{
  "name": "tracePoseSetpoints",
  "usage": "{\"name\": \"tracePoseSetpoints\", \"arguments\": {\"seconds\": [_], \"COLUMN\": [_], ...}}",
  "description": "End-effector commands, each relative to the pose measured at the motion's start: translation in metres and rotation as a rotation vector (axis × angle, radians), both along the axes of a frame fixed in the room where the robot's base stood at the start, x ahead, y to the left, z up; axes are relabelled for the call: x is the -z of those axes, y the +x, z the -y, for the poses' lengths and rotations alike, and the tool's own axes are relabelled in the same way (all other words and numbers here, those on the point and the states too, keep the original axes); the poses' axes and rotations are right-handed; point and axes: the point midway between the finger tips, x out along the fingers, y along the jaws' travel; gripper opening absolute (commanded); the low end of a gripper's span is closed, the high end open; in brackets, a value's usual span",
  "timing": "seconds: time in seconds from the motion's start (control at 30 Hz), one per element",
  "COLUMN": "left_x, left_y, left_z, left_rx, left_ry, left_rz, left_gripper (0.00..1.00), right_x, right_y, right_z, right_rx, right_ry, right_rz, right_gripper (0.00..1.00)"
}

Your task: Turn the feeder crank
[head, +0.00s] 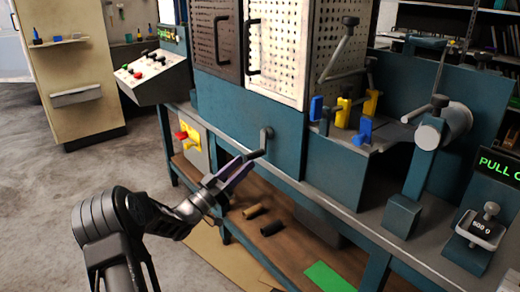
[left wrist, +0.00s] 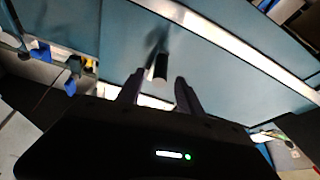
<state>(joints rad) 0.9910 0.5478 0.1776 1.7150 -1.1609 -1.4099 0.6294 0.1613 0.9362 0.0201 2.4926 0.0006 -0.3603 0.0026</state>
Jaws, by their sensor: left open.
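The crank (head: 265,142) is a small dark arm with a grip on the front of the teal machine body. My left gripper (head: 238,168) has reached it from the lower left, with its fingertips close to the grip. In the left wrist view the dark crank grip (left wrist: 161,66) points toward the camera, between and just beyond the two fingers of my left gripper (left wrist: 160,90). The fingers stand apart on either side of it; I cannot tell whether either touches it. My right gripper is in neither view.
Dark and tan cylinders (head: 271,228) and a green sheet (head: 329,277) lie on the lower shelf. A control console (head: 155,78) stands at the left; the floor at left is clear.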

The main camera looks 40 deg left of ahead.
Motion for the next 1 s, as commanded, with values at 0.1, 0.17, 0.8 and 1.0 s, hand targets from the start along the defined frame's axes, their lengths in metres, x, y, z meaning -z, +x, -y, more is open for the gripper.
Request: {"name": "tracePoseSetpoints", "arguments": {"seconds": [0.1, 0.17, 0.8, 1.0], "left_x": [-0.002, -0.004, -0.029, -0.029], "left_y": [0.005, 0.009, 0.071, 0.071], "left_z": [0.001, 0.002, 0.015, 0.015], "left_rx": [0.001, 0.001, -0.001, -0.001], "left_ry": [0.0, 0.0, -0.001, 0.0], "left_rz": [0.0, 0.001, 0.0, 0.0], "left_gripper": [0.43, 0.43, 0.43, 0.41], "right_x": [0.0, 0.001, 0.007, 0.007], "right_y": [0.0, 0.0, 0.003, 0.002], "right_z": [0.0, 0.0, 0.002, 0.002], "right_rx": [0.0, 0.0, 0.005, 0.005], "right_ry": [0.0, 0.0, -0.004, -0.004], "right_rz": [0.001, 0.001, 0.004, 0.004], "right_gripper": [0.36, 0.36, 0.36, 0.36]}}
